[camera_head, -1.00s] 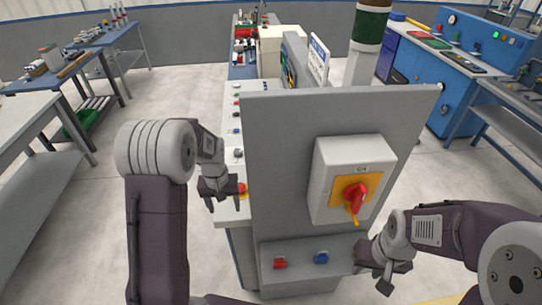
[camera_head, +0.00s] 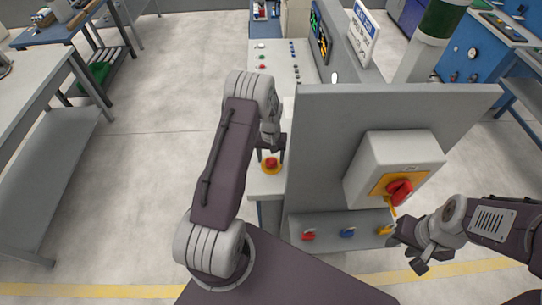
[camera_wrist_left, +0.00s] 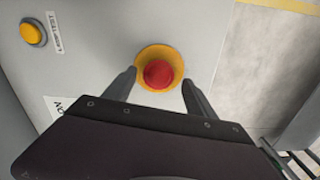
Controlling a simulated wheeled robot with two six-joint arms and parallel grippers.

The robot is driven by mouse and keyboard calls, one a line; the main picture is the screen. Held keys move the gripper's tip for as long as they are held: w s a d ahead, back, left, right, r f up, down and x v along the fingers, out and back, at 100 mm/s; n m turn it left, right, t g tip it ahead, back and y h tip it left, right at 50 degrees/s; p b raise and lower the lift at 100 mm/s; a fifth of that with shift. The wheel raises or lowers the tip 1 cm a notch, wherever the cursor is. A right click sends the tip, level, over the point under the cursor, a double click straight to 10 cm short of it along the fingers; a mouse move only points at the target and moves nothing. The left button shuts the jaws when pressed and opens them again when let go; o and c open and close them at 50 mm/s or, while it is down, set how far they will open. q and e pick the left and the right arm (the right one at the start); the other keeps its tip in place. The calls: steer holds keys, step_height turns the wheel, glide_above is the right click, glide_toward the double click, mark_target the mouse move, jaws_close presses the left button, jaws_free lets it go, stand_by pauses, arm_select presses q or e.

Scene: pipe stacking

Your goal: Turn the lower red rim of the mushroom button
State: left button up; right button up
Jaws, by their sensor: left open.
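The mushroom button (camera_head: 271,164) is red on a yellow ring and sits at the near end of the white console top. In the left wrist view the red button (camera_wrist_left: 159,74) shows from above inside its yellow ring (camera_wrist_left: 147,53). My left gripper (camera_head: 272,150) is open just above it; in the wrist view its two fingers (camera_wrist_left: 158,85) stand on either side of the button, apart from it. The lower rim cannot be told apart from the cap. My right gripper (camera_head: 408,252) is beside the grey panel at the right; its jaws are too unclear to read.
A grey upright panel (camera_head: 330,130) stands right of the button, with a switch box (camera_head: 395,160) and red rotary handle (camera_head: 400,191). A yellow button (camera_wrist_left: 31,33) is on the console nearby. Open floor (camera_head: 150,160) lies to the left.

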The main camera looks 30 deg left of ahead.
arm_select(q)
steer(key=shift+s+d+f, duration=0.1)
steer(key=shift+d+f, duration=0.05)
steer(key=shift+f, duration=0.05)
steer(key=shift+s+d, duration=0.1)
steer(key=shift+d, duration=0.1)
steer(key=shift+a, duration=0.1)
steer(key=c, duration=1.4)
arm_select(e)
steer(key=shift+s+d, duration=0.15)
steer(key=shift+d, duration=0.15)
arm_select(q)
steer(key=shift+m, duration=0.3)
